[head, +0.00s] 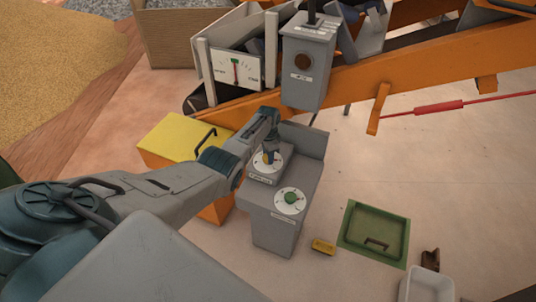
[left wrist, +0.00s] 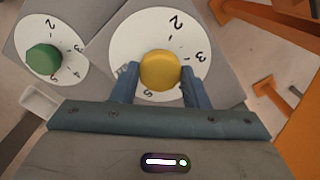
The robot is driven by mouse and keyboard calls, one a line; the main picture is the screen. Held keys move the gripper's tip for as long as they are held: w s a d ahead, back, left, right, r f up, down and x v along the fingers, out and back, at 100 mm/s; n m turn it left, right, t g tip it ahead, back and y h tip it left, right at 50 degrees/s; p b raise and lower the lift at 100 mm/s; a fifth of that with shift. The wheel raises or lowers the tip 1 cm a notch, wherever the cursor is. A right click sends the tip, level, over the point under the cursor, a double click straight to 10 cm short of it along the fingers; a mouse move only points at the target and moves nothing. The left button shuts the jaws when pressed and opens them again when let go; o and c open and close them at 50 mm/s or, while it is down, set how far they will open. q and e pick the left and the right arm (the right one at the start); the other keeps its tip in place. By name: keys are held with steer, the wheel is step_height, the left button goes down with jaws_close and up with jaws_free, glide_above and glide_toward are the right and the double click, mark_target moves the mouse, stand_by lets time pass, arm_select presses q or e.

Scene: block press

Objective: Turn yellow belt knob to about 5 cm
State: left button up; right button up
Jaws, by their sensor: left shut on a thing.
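The yellow belt knob (left wrist: 161,70) sits on a white numbered dial (left wrist: 125,45) in the left wrist view. My left gripper (left wrist: 160,78) is shut on the knob, with one blue finger on each side of it. In the head view my left gripper (head: 268,152) reaches down onto the dial on the grey control stand (head: 274,233). The marks 2, 3 and 5 show on the dial; the fingers cover other parts, and I cannot tell the exact setting. My right gripper is not in view.
A green knob (head: 291,198) on a second dial is close in front. A grey box (head: 307,65) hangs behind, near an orange conveyor frame (head: 415,75). A yellow-topped bin (head: 180,137) stands left. A green tray (head: 375,233), yellow block (head: 323,247) and white container (head: 427,285) lie right.

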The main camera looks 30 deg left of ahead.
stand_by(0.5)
arm_select(q)
steer(key=o, duration=1)
steer(key=shift+c, duration=0.2)
step_height(320, 180, up, 11)
steer(key=p, duration=0.1)
steer(key=shift+f, duration=0.1)
